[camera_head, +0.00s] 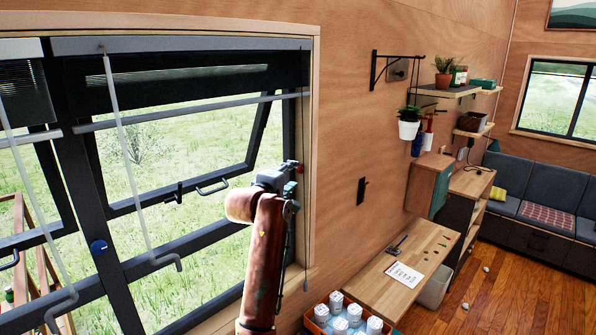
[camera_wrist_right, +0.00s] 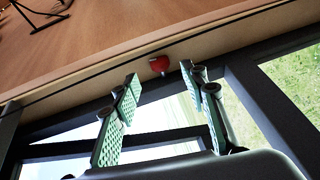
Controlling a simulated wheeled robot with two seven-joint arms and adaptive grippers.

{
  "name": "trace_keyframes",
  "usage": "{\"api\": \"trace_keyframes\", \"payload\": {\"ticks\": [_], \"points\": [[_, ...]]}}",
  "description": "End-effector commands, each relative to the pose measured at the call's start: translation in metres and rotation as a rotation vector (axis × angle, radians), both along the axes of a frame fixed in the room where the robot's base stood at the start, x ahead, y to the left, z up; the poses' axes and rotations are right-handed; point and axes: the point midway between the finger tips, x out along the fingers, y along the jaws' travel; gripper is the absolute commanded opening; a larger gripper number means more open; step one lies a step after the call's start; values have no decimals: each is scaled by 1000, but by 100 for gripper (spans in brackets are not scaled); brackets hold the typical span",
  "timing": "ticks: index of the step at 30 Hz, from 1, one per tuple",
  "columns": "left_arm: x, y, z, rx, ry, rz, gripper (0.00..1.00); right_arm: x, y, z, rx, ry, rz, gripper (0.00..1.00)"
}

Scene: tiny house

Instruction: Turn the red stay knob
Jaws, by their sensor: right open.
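The red knob (camera_wrist_right: 159,64) shows in the right wrist view, on the window frame's edge by the wooden wall. A small red spot by the window's right side in the head view (camera_head: 300,168) appears to be the same knob. My right gripper (camera_wrist_right: 158,78) is open, its two green padded fingers apart and empty. In that view the knob appears between and just beyond the fingertips; I cannot tell whether they touch it. In the head view my right gripper (camera_head: 290,180) is at the window's right edge, partly hidden by its own wrist. My left gripper is not in view.
The tilted-out window sash (camera_head: 205,190) has a dark handle (camera_head: 212,187). A blue knob (camera_head: 98,247) sits on the left post. Pale rods (camera_head: 124,150) hang before the glass. A desk (camera_head: 400,275) and an orange crate of bottles (camera_head: 322,318) stand below right.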

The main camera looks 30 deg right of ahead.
Motion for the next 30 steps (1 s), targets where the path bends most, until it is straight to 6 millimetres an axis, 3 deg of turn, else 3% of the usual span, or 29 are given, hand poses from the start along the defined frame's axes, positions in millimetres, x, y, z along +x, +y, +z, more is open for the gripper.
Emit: {"api": "trace_keyframes", "payload": {"ticks": [9, 21, 30], "points": [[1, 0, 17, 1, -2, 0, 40, 30, -35, -3, -3, 2, -3, 40], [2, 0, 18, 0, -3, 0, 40, 35, -41, -7, -3, 0, -2, 40], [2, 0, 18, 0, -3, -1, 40, 35, -41, -6, -4, 1, -2, 20]]}}
